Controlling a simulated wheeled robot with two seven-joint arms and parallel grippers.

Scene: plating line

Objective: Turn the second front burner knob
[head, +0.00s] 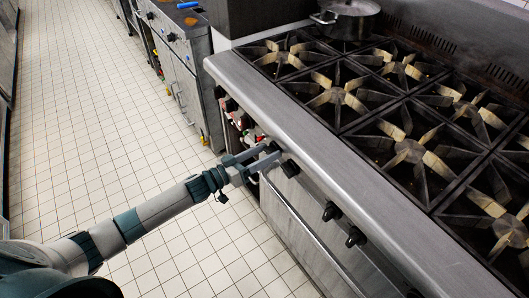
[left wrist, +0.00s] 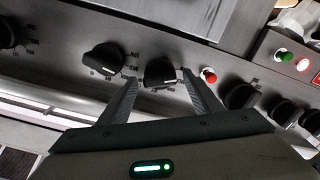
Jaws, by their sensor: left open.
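The stove's front panel carries a row of black burner knobs. In the head view my left gripper (head: 268,155) is at the panel, close to a black knob (head: 290,168). In the left wrist view my left gripper (left wrist: 159,77) is open, with a finger on either side of a black knob (left wrist: 160,71). Whether the fingers touch it cannot be told. Another black knob (left wrist: 103,58) lies just left of the left finger. Which knob counts as the second front one is not clear from these views. My right gripper is not in view.
More knobs (head: 331,211) sit along the panel, above a long oven handle (head: 300,228). A red button (left wrist: 208,75) lies just right of the right finger. A pot (head: 347,19) stands on the far burners. The tiled floor (head: 90,120) at left is clear.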

